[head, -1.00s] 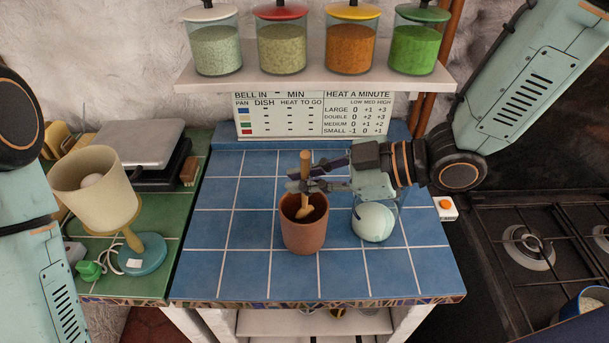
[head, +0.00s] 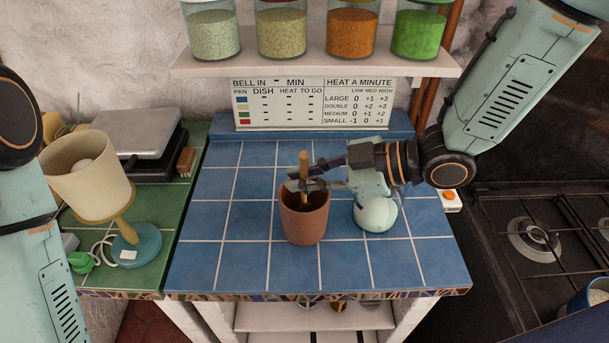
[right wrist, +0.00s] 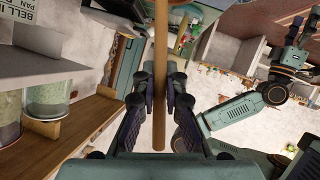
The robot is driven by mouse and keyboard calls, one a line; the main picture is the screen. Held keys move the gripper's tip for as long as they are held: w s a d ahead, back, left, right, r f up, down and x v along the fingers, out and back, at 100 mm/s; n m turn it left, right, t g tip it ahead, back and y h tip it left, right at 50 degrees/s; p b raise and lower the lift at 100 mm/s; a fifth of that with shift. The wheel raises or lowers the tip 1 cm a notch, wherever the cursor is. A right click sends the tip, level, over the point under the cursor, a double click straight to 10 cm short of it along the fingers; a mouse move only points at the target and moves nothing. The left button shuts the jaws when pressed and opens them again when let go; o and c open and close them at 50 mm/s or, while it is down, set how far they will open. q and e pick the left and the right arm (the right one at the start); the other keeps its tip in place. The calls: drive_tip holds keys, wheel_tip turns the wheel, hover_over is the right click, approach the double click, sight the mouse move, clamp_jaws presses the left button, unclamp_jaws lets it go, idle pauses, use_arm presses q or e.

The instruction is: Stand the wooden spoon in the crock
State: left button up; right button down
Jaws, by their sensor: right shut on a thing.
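The wooden spoon (head: 304,165) stands upright with its lower end inside the brown clay crock (head: 304,223), where the bowl end is hidden. The crock stands on the blue tiled counter. My right gripper (head: 305,184) is shut on the spoon's handle, just above the crock's rim. The right wrist view shows the spoon handle (right wrist: 159,90) running between the two dark fingers (right wrist: 160,107). A small, dark end of what looks like my left gripper (right wrist: 296,30) shows there at the upper right; its jaws are too small to read.
A white rounded container (head: 376,214) stands right of the crock, under my right gripper. A lamp (head: 90,185) stands at left on green tiles. A shelf (head: 320,66) with several jars hangs behind. A stove (head: 540,240) is at right. Blue tiles left of the crock are clear.

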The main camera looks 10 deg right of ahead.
drive_tip(key=c, duration=1.8)
unclamp_jaws()
drive_tip(key=shift+w, duration=0.1)
drive_tip(key=o, duration=0.5)
drive_tip(key=shift+d, duration=0.1)
drive_tip(key=shift+c, duration=0.2)
drive_tip(key=shift+o, duration=1.3)
drive_tip(key=o, duration=0.5)
drive_tip(key=shift+r, duration=0.1)
